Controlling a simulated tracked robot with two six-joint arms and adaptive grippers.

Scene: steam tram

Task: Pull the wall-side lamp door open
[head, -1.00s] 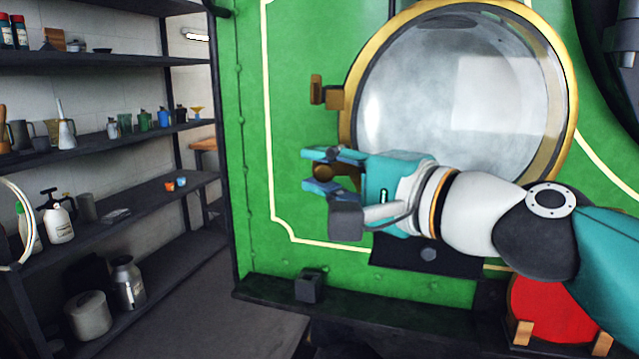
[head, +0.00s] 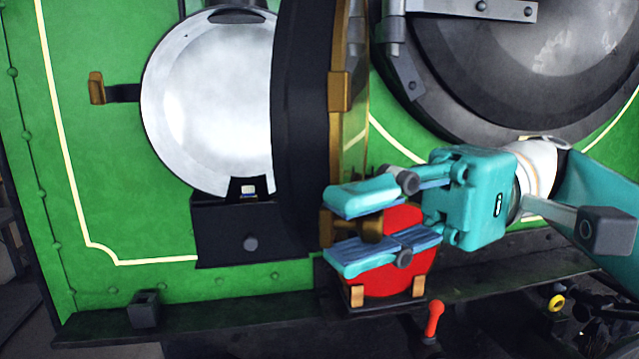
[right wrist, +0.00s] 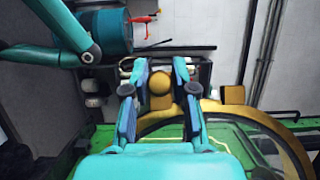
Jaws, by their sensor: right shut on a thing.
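The wall-side lamp door (head: 303,110) stands swung out from the green front, seen nearly edge-on, with a dark side and a brass rim. Behind it the lamp's silvery round inside (head: 205,100) shows. My left gripper is not in view.
A brass catch (head: 97,87) sticks out left of the lamp. A red disc (head: 400,265) on a bracket stands behind my right gripper. A large dark round door (head: 520,70) is at the upper right. A red-handled lever (head: 433,320) is below.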

